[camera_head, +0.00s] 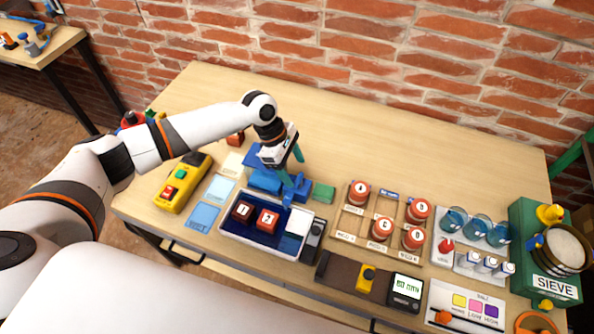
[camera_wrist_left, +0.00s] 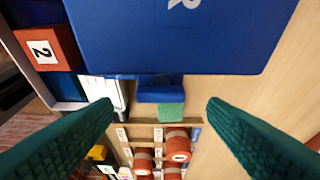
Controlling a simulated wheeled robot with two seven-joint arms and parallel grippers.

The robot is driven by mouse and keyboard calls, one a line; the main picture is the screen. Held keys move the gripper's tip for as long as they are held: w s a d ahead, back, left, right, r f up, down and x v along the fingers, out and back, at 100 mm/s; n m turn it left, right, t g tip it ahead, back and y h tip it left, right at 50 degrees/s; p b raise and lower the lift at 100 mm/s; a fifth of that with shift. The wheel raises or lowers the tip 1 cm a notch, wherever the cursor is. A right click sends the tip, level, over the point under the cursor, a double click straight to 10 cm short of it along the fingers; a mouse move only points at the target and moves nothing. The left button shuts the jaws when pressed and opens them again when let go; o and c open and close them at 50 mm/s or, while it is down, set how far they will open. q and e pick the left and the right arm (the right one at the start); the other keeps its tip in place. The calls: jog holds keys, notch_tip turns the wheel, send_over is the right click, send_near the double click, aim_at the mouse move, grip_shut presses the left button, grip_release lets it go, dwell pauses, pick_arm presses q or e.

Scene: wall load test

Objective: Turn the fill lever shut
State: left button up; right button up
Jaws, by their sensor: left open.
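My left gripper (camera_head: 294,167) is open, its teal fingers pointing down over a blue box (camera_head: 264,181). In the left wrist view the open fingers (camera_wrist_left: 160,104) stand wide apart with a small blue part (camera_wrist_left: 161,90) between them. This part sticks out from the edge of the large blue box (camera_wrist_left: 170,40), which bears a white letter, and the fingers appear not to touch it. It may be the fill lever, but no label shows this. A green block (camera_head: 323,192) lies just beyond it. My right gripper is not in view.
A tray (camera_head: 262,246) with red numbered cubes is in front of the blue box. A rack of red-topped jars (camera_head: 360,192) stands to the right, then blue beakers (camera_head: 478,228) and a green sieve unit (camera_head: 553,287). The table's back is clear.

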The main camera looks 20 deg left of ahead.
aim_at(299, 178)
pick_arm(q)
jog(key=x, duration=0.3)
jog(key=shift+f, duration=0.1)
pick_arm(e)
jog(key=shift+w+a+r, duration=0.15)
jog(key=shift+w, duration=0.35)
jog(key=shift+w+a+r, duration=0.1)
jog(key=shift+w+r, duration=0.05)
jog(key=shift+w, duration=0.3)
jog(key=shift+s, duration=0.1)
